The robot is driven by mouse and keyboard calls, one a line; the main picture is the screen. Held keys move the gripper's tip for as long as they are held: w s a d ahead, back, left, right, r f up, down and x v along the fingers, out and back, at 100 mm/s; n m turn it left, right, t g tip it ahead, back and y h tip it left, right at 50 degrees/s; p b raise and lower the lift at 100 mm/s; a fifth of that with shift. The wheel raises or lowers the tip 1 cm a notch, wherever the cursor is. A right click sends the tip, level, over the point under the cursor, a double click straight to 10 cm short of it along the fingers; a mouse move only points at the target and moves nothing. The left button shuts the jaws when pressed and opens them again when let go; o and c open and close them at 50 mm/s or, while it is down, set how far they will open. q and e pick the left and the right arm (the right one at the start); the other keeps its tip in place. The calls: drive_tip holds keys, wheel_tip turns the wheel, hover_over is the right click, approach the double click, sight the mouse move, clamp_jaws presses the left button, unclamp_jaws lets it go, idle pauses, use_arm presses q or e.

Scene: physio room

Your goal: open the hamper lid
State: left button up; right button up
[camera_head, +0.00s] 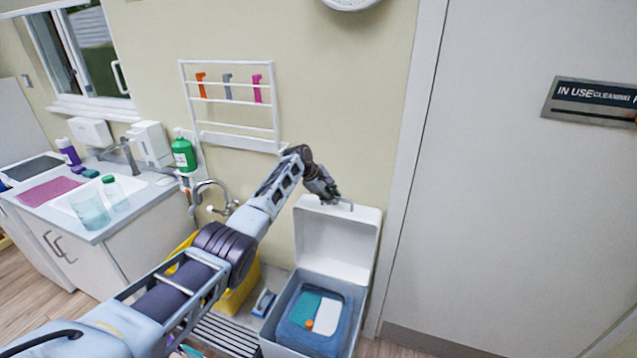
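The hamper (268,331) is a grey bin on the floor against the wall, beside the door frame. Its white lid (338,244) stands upright at the back, leaning by the wall, so the hamper is open. Inside lie folded blue, green and white cloths and a small orange round thing. My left gripper (341,202) is at the top edge of the raised lid, over its middle. It looks close to or touching the edge. Its fingers are small and dark, and I cannot tell whether they are open or shut. My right gripper is not in view.
A yellow bucket (236,292) stands left of the hamper, partly behind my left arm. A sink counter (120,226) with bottles is at the left. A white wall rack (232,136) hangs above. A closed door (520,220) fills the right.

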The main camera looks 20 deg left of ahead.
use_arm(q)
drive_tip(key=v, duration=0.9)
idle(0.4)
idle(0.4)
